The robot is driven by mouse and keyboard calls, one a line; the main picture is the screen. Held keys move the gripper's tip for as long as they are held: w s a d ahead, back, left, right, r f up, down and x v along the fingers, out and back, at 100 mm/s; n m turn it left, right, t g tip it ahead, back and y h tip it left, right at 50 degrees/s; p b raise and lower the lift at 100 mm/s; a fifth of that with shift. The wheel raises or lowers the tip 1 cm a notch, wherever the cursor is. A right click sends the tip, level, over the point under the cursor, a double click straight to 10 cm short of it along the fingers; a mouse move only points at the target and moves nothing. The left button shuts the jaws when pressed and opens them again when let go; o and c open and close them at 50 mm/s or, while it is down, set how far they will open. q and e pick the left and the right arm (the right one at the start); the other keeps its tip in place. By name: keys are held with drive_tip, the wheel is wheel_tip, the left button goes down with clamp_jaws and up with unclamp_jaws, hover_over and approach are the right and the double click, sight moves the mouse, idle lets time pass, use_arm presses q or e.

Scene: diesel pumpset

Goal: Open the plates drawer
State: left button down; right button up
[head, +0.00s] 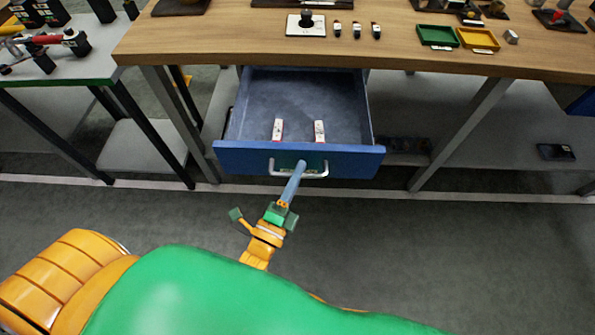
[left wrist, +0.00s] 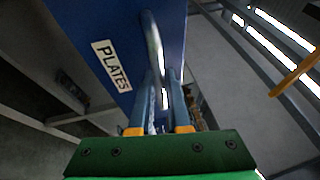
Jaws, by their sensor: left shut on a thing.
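The plates drawer (head: 240,158) is blue and stands pulled out from under the wooden table in the head view. Two small white-and-red items (head: 278,129) (head: 320,131) lie inside it. Its silver bar handle (head: 275,170) is on the front face. My left gripper (head: 299,168) is shut on the handle, its fingers reaching up to the bar's middle. In the left wrist view the blue front carries a "PLATES" label (left wrist: 111,66), and the handle (left wrist: 153,42) runs between the fingers of my left gripper (left wrist: 166,75). My right gripper is not in view.
The wooden table (head: 220,40) above holds a green tray (head: 437,36), a yellow tray (head: 478,39) and several small parts. A green-edged side table (head: 90,65) stands at left. Table legs flank the drawer. The grey floor in front is clear.

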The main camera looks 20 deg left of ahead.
use_arm(q)
drive_tip(key=c, duration=0.9)
unclamp_jaws()
drive_tip(key=b+v, duration=0.1)
drive_tip(key=v, duration=0.6)
